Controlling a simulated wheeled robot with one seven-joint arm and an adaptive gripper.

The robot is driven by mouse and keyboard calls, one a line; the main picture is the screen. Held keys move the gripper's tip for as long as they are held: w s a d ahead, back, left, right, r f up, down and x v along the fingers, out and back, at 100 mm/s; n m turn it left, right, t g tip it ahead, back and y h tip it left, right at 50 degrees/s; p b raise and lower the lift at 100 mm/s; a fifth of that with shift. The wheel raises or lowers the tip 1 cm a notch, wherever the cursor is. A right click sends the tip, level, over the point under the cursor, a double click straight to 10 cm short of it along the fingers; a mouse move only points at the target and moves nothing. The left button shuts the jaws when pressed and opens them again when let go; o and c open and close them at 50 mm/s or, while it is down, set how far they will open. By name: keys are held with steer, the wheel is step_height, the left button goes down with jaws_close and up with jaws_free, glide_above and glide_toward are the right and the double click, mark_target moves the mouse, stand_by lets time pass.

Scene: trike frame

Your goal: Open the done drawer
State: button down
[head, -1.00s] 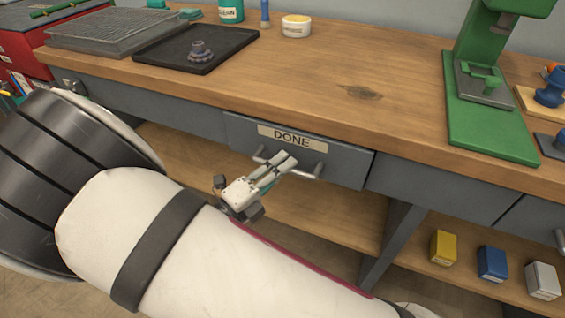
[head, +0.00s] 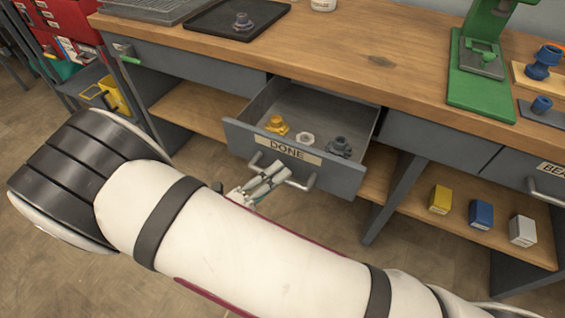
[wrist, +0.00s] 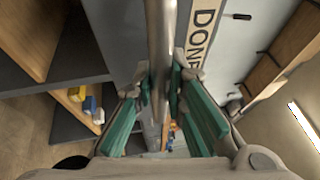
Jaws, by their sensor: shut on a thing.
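The done drawer (head: 343,175) is a grey drawer with a "DONE" label (head: 289,151) on its front. In the head view it stands pulled well out from under the wooden workbench. Inside it lie a yellow part (head: 277,125), a pale nut-like part (head: 305,139) and a dark grey part (head: 339,147). My gripper (head: 270,175) is at the drawer's front, shut on its bar handle (head: 303,184). In the wrist view the handle (wrist: 161,40) runs between the teal finger pads of my gripper (wrist: 160,95). My fingers hide part of the handle.
The workbench top (head: 330,60) carries a black tray (head: 235,18) and a green press (head: 480,70). Yellow, blue and white boxes (head: 481,214) stand on the lower shelf at right. A closed drawer (head: 440,140) is right of the open one. Floor is clear in front.

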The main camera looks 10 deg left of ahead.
steer(key=shift+s+a+f, duration=0.1)
steer(key=shift+s+a, duration=0.15)
steer(key=shift+s, duration=0.3)
steer(key=c, duration=1.6)
jaws_free()
steer(key=v, duration=1.2)
